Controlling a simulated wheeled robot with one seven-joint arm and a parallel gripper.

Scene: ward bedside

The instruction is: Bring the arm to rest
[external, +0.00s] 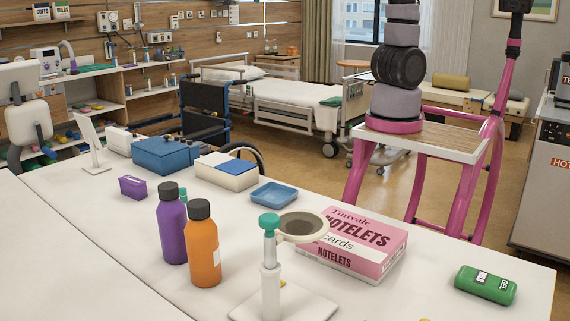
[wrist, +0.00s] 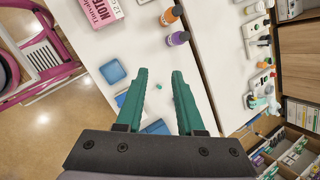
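My gripper (wrist: 160,72) shows in the wrist view with its two teal fingers apart and nothing between them. It points down over the white table (wrist: 150,45), at a height I cannot tell. A small teal item (wrist: 158,86) on the table shows between the fingers, well below them. In the external view the lower part of my arm (external: 398,68) rises and leaves the top of the picture. My gripper is outside that view.
The table holds a purple bottle (external: 173,228), an orange bottle (external: 203,250), a blue tray (external: 274,194), a pink notelets box (external: 362,250), a stand with a round lens (external: 270,270) and a green gel pack (external: 485,284). A bed (external: 290,105) and wheelchair (external: 205,110) stand behind.

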